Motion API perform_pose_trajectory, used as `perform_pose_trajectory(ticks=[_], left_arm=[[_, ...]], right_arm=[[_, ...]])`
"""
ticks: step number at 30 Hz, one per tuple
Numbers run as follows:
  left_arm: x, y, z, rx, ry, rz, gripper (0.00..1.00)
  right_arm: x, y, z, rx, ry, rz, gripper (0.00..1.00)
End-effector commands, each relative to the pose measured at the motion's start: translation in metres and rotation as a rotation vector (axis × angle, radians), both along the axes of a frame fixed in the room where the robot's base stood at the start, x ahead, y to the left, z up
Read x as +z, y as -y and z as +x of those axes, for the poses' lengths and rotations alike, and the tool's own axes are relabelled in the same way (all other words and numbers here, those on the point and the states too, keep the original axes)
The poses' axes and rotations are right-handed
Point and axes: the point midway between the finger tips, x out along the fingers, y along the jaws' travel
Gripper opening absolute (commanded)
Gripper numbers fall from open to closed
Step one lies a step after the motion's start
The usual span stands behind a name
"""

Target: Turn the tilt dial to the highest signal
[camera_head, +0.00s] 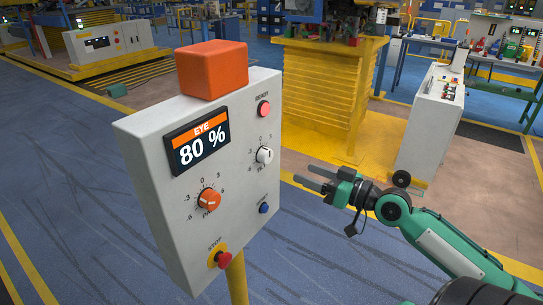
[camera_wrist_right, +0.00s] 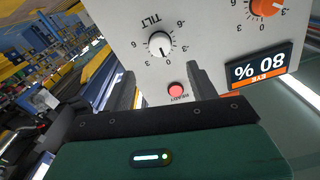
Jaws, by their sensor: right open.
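The tilt dial (camera_head: 264,155) is a white knob on the right half of the grey control panel (camera_head: 170,255). It also shows in the right wrist view (camera_wrist_right: 160,43), upside down, with its TILT label and scale. Its dark pointer mark looks close to the 0, but is small. The signal display (camera_head: 198,141) reads EYE 80 %. My right gripper (camera_head: 303,175) is open and empty, to the right of the panel and apart from the dial. In the wrist view the dial lies beyond and between the fingers (camera_wrist_right: 160,76). My left gripper is not in view.
An orange pan dial (camera_head: 208,200), a blue button (camera_head: 264,208), a red stop button (camera_head: 223,259) and a red ready lamp (camera_head: 264,109) share the panel. An orange box (camera_head: 212,69) sits on top. A yellow post (camera_head: 237,280) carries the panel.

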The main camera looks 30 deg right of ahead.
Motion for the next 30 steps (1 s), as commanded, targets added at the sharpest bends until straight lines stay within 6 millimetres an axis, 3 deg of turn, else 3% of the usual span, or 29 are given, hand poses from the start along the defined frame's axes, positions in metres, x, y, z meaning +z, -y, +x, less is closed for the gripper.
perform_pose_trajectory(ticks=[18, 30], left_arm=[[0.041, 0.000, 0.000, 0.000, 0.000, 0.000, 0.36], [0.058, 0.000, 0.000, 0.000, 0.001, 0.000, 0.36]], right_arm=[[0.003, -0.025, 0.062, -0.002, 0.000, 0.003, 0.59], [0.001, -0.040, 0.099, -0.002, 0.000, 0.001, 0.59]])
